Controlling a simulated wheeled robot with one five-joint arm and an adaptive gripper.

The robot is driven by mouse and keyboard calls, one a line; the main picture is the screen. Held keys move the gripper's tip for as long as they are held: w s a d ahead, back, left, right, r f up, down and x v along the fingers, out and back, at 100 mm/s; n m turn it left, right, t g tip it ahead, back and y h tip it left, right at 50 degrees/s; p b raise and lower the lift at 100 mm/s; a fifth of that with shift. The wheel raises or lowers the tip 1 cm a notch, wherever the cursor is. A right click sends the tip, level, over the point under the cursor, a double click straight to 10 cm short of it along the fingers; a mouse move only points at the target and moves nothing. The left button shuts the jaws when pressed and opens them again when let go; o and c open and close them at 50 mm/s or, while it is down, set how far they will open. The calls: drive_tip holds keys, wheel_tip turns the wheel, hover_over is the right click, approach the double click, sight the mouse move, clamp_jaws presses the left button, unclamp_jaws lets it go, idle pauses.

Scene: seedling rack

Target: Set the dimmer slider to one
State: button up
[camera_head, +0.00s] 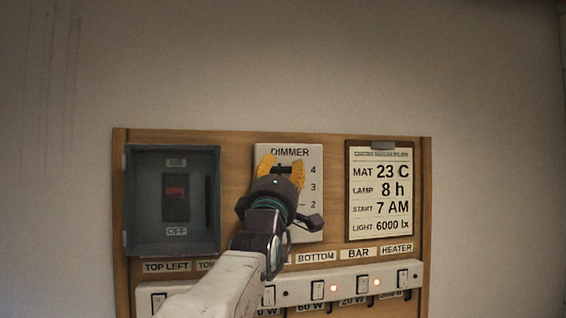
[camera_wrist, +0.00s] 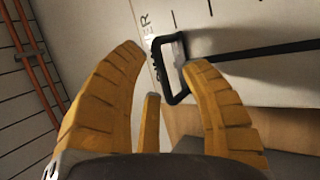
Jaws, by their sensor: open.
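The dimmer panel (camera_head: 312,226) is a white plate on the wooden board, marked 4, 3 and 2 downward; my arm hides its lower marks. The dimmer slider (camera_head: 283,169) is a dark knob high on its track, about level with the 4. In the wrist view the slider (camera_wrist: 172,68) is a black-rimmed knob, with the dark slot (camera_wrist: 255,49) running right from it. My gripper (camera_head: 283,162) is open, its yellow fingers on either side of the knob. In the wrist view the gripper (camera_wrist: 164,58) has its fingertips close to the knob; contact cannot be told.
A grey switch box (camera_head: 138,225) with a red switch marked OFF is left of the dimmer. A reading card (camera_head: 380,232) hangs to the right. Bare wall lies above.

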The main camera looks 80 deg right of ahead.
drive_tip(key=shift+d+r, duration=0.15)
drive_tip(key=shift+d, duration=0.05)
drive_tip(key=shift+c, duration=0.4)
clamp_jaws()
